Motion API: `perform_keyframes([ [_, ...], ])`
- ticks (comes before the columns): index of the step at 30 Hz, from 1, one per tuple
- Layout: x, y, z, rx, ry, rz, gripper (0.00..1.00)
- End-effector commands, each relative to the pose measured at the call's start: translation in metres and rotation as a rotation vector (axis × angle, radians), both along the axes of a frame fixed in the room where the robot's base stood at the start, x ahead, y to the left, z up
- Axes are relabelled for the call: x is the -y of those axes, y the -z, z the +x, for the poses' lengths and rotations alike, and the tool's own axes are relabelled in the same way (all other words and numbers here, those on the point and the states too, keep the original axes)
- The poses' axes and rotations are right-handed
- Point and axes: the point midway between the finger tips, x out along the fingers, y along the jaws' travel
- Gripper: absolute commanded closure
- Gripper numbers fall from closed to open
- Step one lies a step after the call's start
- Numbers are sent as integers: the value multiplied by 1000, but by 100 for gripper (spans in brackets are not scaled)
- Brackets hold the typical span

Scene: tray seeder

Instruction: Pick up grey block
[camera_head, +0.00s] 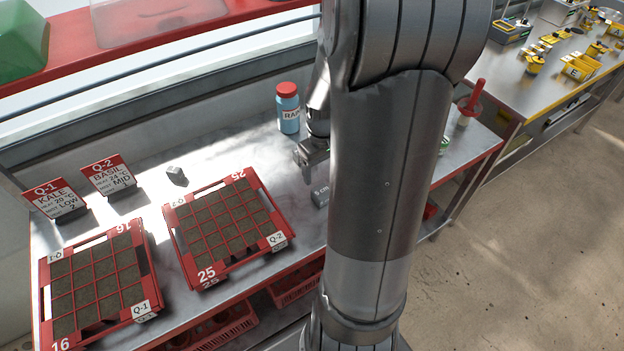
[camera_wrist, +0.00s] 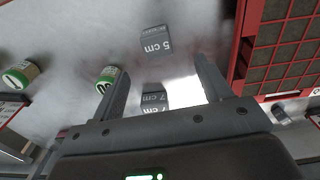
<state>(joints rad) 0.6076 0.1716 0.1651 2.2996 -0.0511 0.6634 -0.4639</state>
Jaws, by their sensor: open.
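A dark grey block marked "5 cm" (camera_wrist: 156,42) lies on the metal bench, ahead of my fingertips in the wrist view. In the head view this block (camera_head: 320,196) is partly hidden by my arm. A second dark grey block marked "7 cm" (camera_wrist: 154,99) shows between my fingers, its near part cut off by my gripper body. A small lighter grey block (camera_head: 176,175) sits behind the right-hand seed tray; it seems to show at the right in the wrist view (camera_wrist: 280,114). My gripper (camera_head: 310,156) is open and empty above the bench, its fingers (camera_wrist: 165,70) apart.
The red Q-2 tray (camera_head: 168,222) and Q-1 tray (camera_head: 44,292) stand left on the bench. A blue red-capped bottle (camera_head: 288,115) stands behind my gripper. Sign cards (camera_head: 108,175) stand at the back.

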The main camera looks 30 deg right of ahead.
Motion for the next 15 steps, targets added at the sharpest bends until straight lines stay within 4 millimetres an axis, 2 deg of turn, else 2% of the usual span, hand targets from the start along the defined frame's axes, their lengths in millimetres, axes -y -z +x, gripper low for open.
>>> perform_keyframes([
  [5,4,15,0,-11,-3,9,29],
  [15,4,58,0,-10,-3,8,29],
])
